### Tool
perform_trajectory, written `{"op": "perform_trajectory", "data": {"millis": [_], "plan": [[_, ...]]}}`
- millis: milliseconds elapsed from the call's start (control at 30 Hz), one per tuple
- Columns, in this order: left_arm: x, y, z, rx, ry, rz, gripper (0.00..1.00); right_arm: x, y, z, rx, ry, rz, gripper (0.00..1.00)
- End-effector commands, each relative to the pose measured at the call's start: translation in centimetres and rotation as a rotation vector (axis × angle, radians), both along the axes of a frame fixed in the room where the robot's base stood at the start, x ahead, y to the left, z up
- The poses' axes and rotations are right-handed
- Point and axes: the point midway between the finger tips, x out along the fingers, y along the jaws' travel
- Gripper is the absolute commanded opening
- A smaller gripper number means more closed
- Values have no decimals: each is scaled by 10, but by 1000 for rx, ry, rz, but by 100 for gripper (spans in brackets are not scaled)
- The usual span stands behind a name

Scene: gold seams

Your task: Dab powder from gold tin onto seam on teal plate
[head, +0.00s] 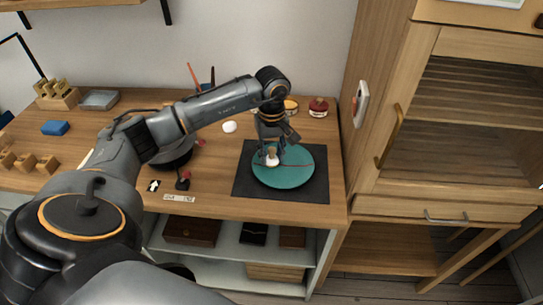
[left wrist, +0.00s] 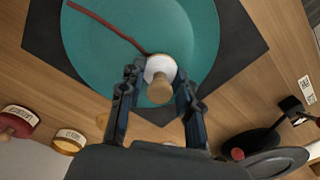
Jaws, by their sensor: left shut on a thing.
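The teal plate (head: 288,178) lies on a dark square mat (head: 240,185); it also fills the upper left wrist view (left wrist: 195,30). A reddish-brown seam (left wrist: 110,28) runs across the plate. My left gripper (head: 268,154) is over the plate, shut on a dabber (head: 271,161) with a pale wooden knob and white pad (left wrist: 160,68). The pad appears at or just above the plate, at the seam's end; contact is unclear. The gold tin (head: 291,104) stands behind the gripper, partly hidden, and shows in the left wrist view (left wrist: 68,141). My right gripper is out of view.
A red tin (head: 318,108) stands right of the gold tin. A white round object (head: 229,127) sits left of the mat. A dark round stand (head: 172,155) is partly behind my arm. A tall wooden cabinet (head: 405,60) bounds the right side.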

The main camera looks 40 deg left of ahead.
Motion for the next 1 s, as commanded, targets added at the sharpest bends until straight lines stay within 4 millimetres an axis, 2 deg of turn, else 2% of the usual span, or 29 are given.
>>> {"op": "perform_trajectory", "data": {"millis": [333,700,1000], "plan": [[-1,-17,0,-2,2,-2,8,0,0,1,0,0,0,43],[13,-27,2,-1,1,-1,8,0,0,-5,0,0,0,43],[13,-38,1,-1,1,-2,8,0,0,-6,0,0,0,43]]}}
